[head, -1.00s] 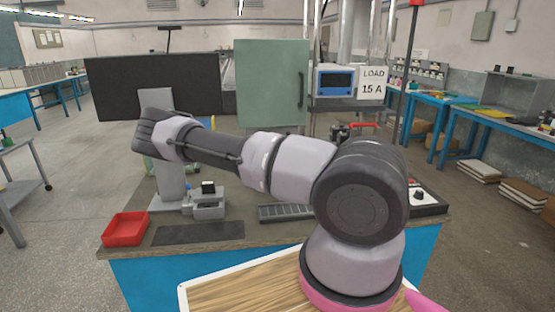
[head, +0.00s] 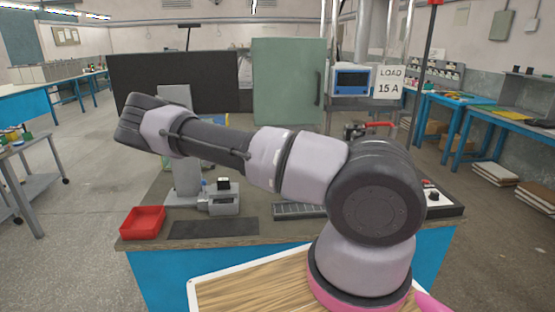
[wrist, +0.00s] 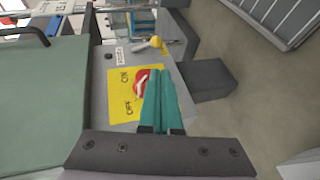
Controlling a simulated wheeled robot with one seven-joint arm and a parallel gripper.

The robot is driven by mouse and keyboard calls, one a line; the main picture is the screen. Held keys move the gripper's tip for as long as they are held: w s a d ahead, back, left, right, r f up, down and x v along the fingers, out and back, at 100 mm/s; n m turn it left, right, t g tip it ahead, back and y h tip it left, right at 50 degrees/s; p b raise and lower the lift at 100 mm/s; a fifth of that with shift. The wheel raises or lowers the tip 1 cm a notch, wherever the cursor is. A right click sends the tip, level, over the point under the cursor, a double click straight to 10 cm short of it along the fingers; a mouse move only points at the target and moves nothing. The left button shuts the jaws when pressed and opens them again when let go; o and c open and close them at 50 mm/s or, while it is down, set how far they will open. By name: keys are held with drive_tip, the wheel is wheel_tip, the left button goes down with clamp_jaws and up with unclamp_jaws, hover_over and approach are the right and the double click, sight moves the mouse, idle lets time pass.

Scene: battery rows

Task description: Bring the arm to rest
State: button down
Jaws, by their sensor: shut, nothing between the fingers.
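My arm (head: 300,165) stretches across the head view from the lower right to the upper left, above the bench. Its far end is a dark wrist joint (head: 140,120); the gripper itself is hidden in that view. In the wrist view my gripper (wrist: 160,75) shows as two teal fingers lying together, shut and with nothing between them. Past the fingers is a yellow plate (wrist: 118,88) marked ON and OFF with a red rotary switch (wrist: 141,84). The fingers partly cover the plate in the picture; I cannot tell the gap.
The bench (head: 150,232) holds a red tray (head: 143,222), a dark mat (head: 213,229), a grey fixture (head: 222,203) with a small black block, and a slotted strip (head: 299,210). A green cabinet door (head: 288,82) and a dark panel (head: 135,80) stand behind.

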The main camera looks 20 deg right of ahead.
drive_tip(key=shift+s+a+r, duration=0.1)
drive_tip(key=shift+a+r, duration=0.1)
drive_tip(key=shift+a, duration=0.3)
